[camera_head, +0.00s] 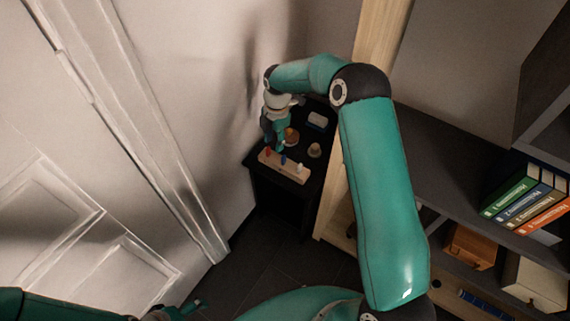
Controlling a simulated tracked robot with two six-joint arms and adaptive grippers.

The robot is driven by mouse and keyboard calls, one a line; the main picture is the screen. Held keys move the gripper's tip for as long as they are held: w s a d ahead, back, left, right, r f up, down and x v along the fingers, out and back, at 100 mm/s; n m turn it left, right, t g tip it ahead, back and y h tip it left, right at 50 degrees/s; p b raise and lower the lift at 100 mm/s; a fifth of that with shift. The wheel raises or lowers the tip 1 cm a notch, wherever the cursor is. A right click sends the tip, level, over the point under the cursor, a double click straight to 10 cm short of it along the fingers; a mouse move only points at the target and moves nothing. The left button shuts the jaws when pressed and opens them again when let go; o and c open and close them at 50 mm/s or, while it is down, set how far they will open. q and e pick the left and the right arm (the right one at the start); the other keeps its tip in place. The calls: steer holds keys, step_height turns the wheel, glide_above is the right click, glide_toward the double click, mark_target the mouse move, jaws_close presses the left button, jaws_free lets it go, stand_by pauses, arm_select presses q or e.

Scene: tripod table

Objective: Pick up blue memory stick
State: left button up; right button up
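A light wooden block (290,170) near the front edge of a small dark table (262,187) has small coloured pieces standing on it. The blue memory stick (284,160) appears as a small blue piece in the middle, between a red one (268,152) and a white one (300,167). My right gripper (277,146) points down just above and behind the block, close to the blue and red pieces. Its fingers are too small to tell whether they are open or touching anything. My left gripper (190,308) is low at the bottom edge, far from the table, and its fingers are unclear.
A round brownish object (291,135), a small tan round item (315,150) and a pale box (318,120) stand on the table behind the block. A wall and white door (120,270) are on the left. A shelf with books (530,200) and boxes is on the right.

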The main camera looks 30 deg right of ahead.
mark_target(283, 156)
steer(key=w+d+r+n, duration=0.1)
steer(key=d+r+n, duration=0.2)
steer(key=d, duration=0.1)
steer(key=shift+h, duration=0.4)
step_height(283, 156, down, 11)
steer(key=shift+d+r, duration=0.1)
steer(key=shift+r, duration=0.1)
steer(key=shift+f+p, duration=0.35)
steer(key=shift+f, duration=2.4)
jaws_close()
